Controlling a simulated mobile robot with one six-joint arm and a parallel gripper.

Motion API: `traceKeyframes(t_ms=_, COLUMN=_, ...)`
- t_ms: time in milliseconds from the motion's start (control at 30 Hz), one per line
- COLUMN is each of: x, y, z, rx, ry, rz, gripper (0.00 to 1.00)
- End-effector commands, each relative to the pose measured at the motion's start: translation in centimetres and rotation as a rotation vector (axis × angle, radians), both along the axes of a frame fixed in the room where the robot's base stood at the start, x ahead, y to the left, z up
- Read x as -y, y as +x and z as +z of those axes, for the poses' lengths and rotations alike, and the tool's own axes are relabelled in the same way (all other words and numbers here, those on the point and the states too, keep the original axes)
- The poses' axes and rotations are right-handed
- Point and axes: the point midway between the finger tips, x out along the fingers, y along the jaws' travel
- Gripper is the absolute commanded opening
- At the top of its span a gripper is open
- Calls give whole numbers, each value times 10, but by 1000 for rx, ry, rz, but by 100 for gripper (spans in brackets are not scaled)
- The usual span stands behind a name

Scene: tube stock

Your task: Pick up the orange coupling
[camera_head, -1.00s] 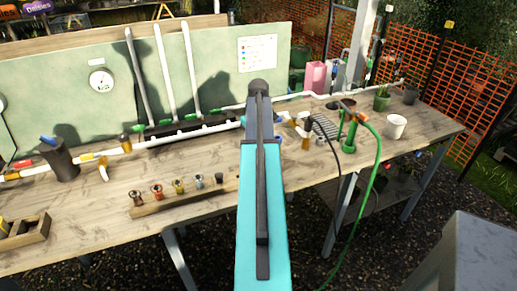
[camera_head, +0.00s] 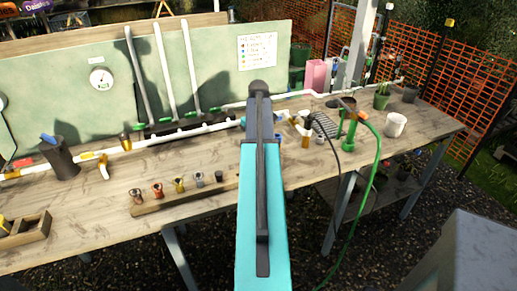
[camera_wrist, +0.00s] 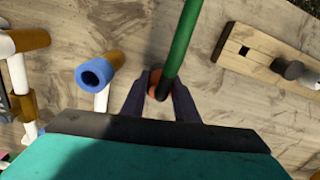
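In the wrist view an orange-red round piece (camera_wrist: 155,83) with a dark middle shows between the tips of my gripper (camera_wrist: 159,80). A green tube (camera_wrist: 182,40) runs from the top edge down to this piece and partly covers it. The two dark fingers stand apart on either side of it. I cannot tell whether they touch it. In the head view my own teal arm hides the gripper and this spot.
A blue ring-ended fitting (camera_wrist: 95,73) lies left of the fingers. A wooden rail (camera_wrist: 258,50) with a dark peg is at upper right. In the head view, several small coloured fittings stand on the rail (camera_head: 170,205). A green hose (camera_head: 362,200) hangs over the bench's front edge.

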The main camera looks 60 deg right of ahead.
Motion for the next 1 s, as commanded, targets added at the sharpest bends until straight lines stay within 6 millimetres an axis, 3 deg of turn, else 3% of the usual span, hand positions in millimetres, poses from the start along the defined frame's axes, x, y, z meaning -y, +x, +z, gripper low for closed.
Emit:
traceKeyframes(t_ms=467, x=0, y=0, z=4, rx=0, ry=-1, rz=0, gripper=5)
traceKeyframes(t_ms=900, x=1, y=1, z=34, rx=0, ry=-1, rz=0, gripper=5)
traceKeyframes(t_ms=1000, x=-6, y=-7, z=35, rx=1, ry=0, rz=-1, gripper=5)
